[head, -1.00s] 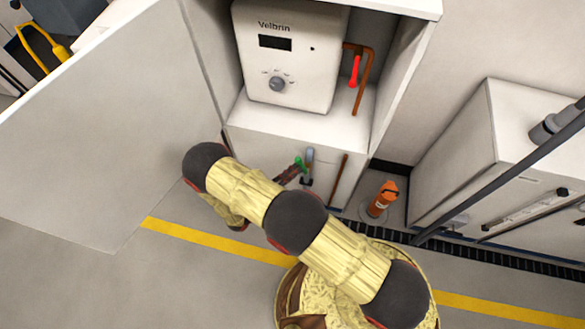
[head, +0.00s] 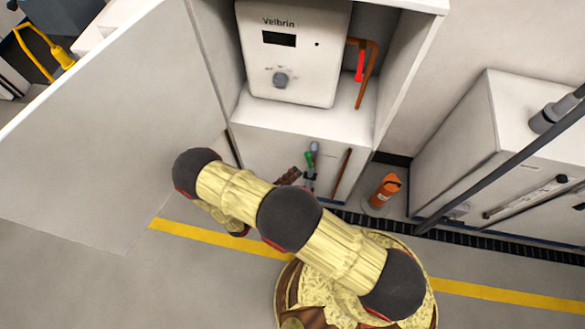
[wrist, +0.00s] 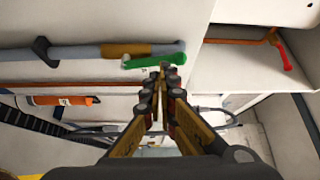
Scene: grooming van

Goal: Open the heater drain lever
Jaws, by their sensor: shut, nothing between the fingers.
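A green lever (head: 309,158) sits on a grey pipe (head: 314,147) at the front of the cabinet below the heater (head: 292,50). In the wrist view the green lever (wrist: 155,61) lies close beside the pipe's brass-coloured section (wrist: 126,50), nearly in line with the pipe and slightly tilted. My gripper (head: 291,175) is shut and empty. Its fingertips (wrist: 164,68) are right at the green lever's edge in the wrist view; I cannot tell if they touch. A red lever (head: 360,66) hangs on a copper pipe beside the heater, and it also shows in the wrist view (wrist: 284,56).
The large open door panel (head: 110,120) stands to the left of my arm. A second copper pipe (head: 342,174) runs right of the grey pipe. An orange bottle (head: 384,190) stands on the floor at right, near a white cabinet (head: 455,140).

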